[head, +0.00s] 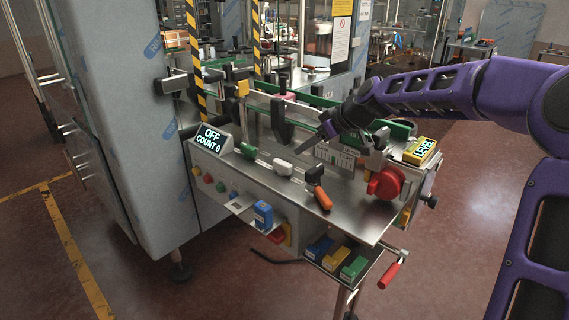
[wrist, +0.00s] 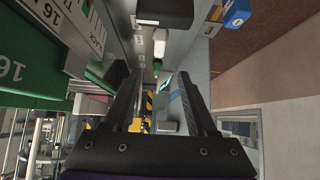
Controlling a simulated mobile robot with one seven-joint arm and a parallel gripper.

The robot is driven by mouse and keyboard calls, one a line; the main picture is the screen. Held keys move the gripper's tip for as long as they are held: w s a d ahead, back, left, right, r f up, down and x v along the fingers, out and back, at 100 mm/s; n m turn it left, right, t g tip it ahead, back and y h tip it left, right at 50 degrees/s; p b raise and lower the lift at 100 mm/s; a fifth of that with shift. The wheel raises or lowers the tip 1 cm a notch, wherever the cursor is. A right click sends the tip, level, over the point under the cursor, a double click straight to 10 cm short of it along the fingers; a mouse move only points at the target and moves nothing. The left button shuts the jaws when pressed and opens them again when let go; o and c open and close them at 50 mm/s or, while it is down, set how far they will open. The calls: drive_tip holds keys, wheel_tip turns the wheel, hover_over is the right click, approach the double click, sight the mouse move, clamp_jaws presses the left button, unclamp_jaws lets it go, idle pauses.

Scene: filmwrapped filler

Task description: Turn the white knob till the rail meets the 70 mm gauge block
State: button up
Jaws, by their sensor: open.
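The white knob (head: 283,167) sits on the steel deck between a green knob (head: 249,151) and a black one. In the wrist view the white knob (wrist: 159,42) shows beyond the fingers. My gripper (head: 325,130) is open and empty, above the deck to the right of the white knob and apart from it; its two fingers (wrist: 155,90) also show in the wrist view. Green-edged rails (head: 300,100) run along the conveyor behind. Several coloured blocks, including a blue one (head: 263,214), sit at the front; I cannot read which is 70 mm.
A display (head: 211,138) reading OFF, COUNT 0 stands at the deck's left. A red handwheel (head: 386,183) and a yellow LEVEL box (head: 420,150) are at the right. An orange-handled lever (head: 322,198) sticks out towards the front. A lower shelf holds a green block (head: 353,267).

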sight(283, 162)
drive_tip(key=x, duration=1.3)
drive_tip(key=shift+w+a+f, duration=0.1)
drive_tip(key=shift+f, duration=0.1)
drive_tip(key=shift+c, duration=0.3)
clamp_jaws()
